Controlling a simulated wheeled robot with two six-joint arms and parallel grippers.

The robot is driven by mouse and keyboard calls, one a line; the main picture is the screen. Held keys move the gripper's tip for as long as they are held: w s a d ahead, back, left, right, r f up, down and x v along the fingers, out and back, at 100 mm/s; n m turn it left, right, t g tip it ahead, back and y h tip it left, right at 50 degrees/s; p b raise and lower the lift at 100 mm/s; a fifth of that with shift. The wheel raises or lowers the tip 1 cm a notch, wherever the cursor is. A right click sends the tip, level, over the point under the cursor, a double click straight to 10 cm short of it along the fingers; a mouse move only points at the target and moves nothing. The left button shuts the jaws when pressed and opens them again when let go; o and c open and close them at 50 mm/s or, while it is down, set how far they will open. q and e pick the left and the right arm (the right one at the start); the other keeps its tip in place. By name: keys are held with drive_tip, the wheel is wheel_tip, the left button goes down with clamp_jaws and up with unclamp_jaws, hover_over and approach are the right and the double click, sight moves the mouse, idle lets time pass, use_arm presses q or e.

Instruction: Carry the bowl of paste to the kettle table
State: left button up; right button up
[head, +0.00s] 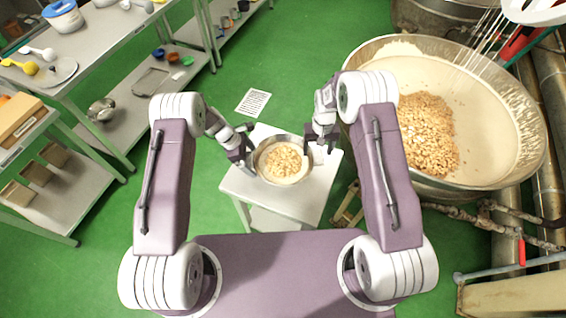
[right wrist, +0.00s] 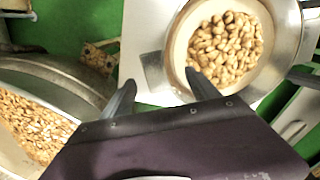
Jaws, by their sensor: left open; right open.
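A metal bowl (head: 262,160) with pale paste and a heap of nuts stands on a small white table (head: 243,189) in the middle of the head view. The bowl also shows at the upper right of the right wrist view (right wrist: 172,50). My left gripper (head: 246,158) is open at the bowl's left side. My right gripper (head: 318,150) is open at its right side; its fingers show in the right wrist view (right wrist: 160,90), one near the bowl's rim. Whether either gripper touches the bowl, I cannot tell. The large kettle (head: 352,120) on the right holds pale paste and nuts.
Grey shelving (head: 105,62) with bowls and spoons stands at the upper left. A lower rack with wooden boxes (head: 38,174) is at the left. A paper sheet (head: 253,102) lies beyond the table. Pipes (head: 520,222) run at the right. Green floor is open left of the table.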

sight(317, 156)
use_arm(q)
drive_tip(key=x, duration=0.3)
drive_tip(key=shift+d, duration=0.15)
use_arm(e)
drive_tip(key=f, duration=0.3)
drive_tip(key=shift+d, duration=0.2)
drive_tip(key=shift+a+f, duration=0.1)
use_arm(q)
drive_tip(key=c, duration=1.5)
use_arm(e)
clamp_jaws()
use_arm(q)
clamp_jaws()
